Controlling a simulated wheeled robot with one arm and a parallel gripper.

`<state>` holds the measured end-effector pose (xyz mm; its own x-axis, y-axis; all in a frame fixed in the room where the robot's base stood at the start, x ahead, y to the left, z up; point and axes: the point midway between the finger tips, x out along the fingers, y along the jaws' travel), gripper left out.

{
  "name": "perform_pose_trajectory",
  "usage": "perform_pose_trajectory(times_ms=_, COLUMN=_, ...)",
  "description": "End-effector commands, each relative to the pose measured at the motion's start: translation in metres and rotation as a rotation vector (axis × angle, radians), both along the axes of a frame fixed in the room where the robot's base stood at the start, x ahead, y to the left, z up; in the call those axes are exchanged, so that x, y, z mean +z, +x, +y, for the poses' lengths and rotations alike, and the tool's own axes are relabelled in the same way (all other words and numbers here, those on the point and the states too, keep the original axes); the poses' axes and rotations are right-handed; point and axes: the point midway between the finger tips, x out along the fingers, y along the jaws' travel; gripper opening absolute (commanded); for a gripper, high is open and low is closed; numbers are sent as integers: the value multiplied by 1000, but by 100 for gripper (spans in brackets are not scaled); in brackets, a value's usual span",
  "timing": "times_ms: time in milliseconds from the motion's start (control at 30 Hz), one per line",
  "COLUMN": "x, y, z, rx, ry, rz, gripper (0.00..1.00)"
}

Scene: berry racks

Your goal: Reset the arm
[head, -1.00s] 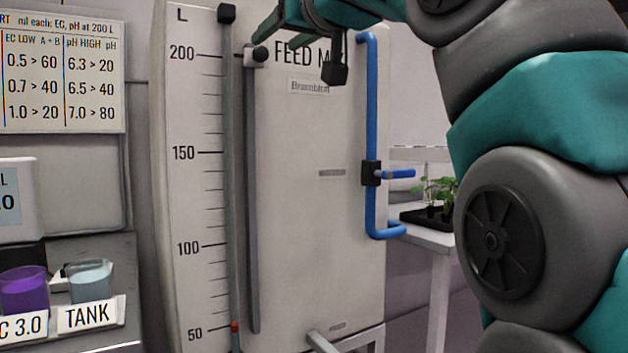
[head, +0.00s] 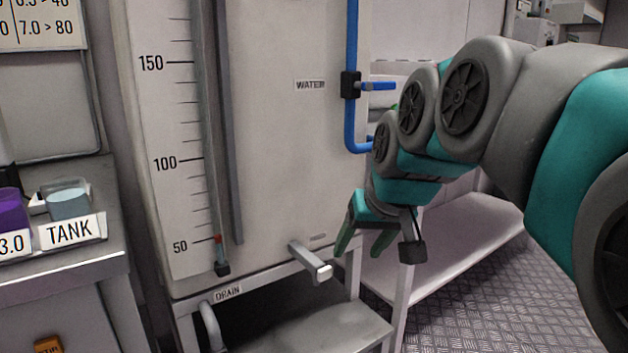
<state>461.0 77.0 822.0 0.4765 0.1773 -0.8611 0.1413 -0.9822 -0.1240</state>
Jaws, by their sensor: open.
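My arm reaches in from the right side of the head view, in grey and teal. My gripper (head: 362,238) hangs at its end, fingers pointing down and apart, with nothing between them. It is in front of the tank stand, just right of the grey handle (head: 311,263) low on the tank. A black block on a short rod hangs beside the fingers. The large white feed tank (head: 275,160) stands to the left of the gripper.
A blue pipe with a valve (head: 351,86) runs down the tank's right side. A bench (head: 62,260) at left holds a purple cup (head: 10,212) and a cup labelled TANK (head: 68,200). A low shelf (head: 455,240) stands behind my arm. Patterned floor (head: 480,310) is bare at lower right.

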Motion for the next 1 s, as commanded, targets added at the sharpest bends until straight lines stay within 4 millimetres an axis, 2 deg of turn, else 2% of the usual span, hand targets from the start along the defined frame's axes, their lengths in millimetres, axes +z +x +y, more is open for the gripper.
perform_pose_trajectory(times_ms=33, x=-25, y=-20, z=-9, rx=-14, ry=-15, rz=59, gripper=64)
perform_pose_trajectory(times_ms=100, x=-60, y=-48, z=-21, rx=-30, ry=-36, rz=146, gripper=64)
perform_pose_trajectory(times_ms=167, x=-89, y=-74, z=-30, rx=-44, ry=-54, rz=221, gripper=64)
perform_pose_trajectory(times_ms=300, x=-150, y=-141, z=-50, rx=-71, ry=-96, rz=390, gripper=64)
perform_pose_trajectory(times_ms=400, x=-184, y=-188, z=-61, rx=-82, ry=-123, rz=495, gripper=64)
perform_pose_trajectory(times_ms=500, x=-209, y=-226, z=-70, rx=-89, ry=-146, rz=581, gripper=64)
perform_pose_trajectory(times_ms=600, x=-223, y=-251, z=-74, rx=-94, ry=-158, rz=636, gripper=64)
perform_pose_trajectory(times_ms=700, x=-230, y=-264, z=-77, rx=-95, ry=-167, rz=663, gripper=64)
perform_pose_trajectory(times_ms=1000, x=-231, y=-266, z=-78, rx=-95, ry=-168, rz=668, gripper=64)
